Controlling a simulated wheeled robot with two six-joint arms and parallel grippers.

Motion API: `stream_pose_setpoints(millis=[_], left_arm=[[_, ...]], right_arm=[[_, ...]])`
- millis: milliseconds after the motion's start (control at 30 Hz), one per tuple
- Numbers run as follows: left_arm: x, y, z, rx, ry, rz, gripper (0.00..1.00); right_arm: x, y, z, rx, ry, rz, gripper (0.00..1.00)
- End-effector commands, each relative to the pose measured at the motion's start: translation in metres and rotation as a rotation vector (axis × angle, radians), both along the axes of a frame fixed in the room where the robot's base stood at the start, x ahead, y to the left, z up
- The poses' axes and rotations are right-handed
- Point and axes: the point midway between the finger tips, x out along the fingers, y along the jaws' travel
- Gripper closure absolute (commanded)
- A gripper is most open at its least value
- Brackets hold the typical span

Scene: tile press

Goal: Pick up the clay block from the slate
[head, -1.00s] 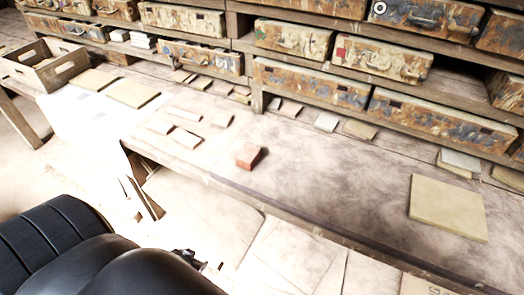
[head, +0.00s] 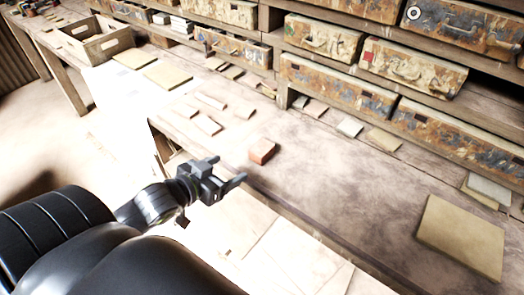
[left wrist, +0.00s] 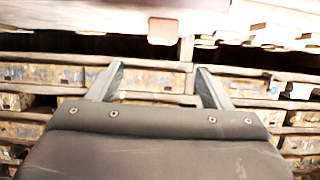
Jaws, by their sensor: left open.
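The clay block (head: 262,151) is a small reddish-brown block lying near the front edge of the bench in the head view. I cannot make out a separate slate under it. My left gripper (head: 228,171) is open and empty, apart from the block, to its left and nearer to me, by the bench's front edge. In the left wrist view both fingers (left wrist: 160,68) stand apart with nothing between them. A blurred pinkish block shape shows above them there; I cannot tell surely that it is the clay block. My right gripper is not in view.
Several thin tiles (head: 207,124) lie left of the block. A large yellowish slab (head: 461,236) lies on the bench at the right. Shelves with paint-stained drawers (head: 325,85) stand along the back. A wooden crate (head: 97,45) is at upper left.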

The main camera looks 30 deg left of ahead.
Motion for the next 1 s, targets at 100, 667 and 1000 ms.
stream_pose_setpoints(millis=[100, 667, 1000], left_arm=[[0.018, -0.002, -0.007, -0.006, -0.003, 0.002, 0.27], [0.103, -0.007, -0.043, -0.002, 0.0, 0.001, 0.27], [0.129, -0.006, -0.052, -0.003, 0.001, 0.001, 0.27]], right_arm=[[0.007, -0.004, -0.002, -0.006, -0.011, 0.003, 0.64], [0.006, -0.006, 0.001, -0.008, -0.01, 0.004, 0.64], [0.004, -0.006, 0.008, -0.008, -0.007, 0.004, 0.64]])
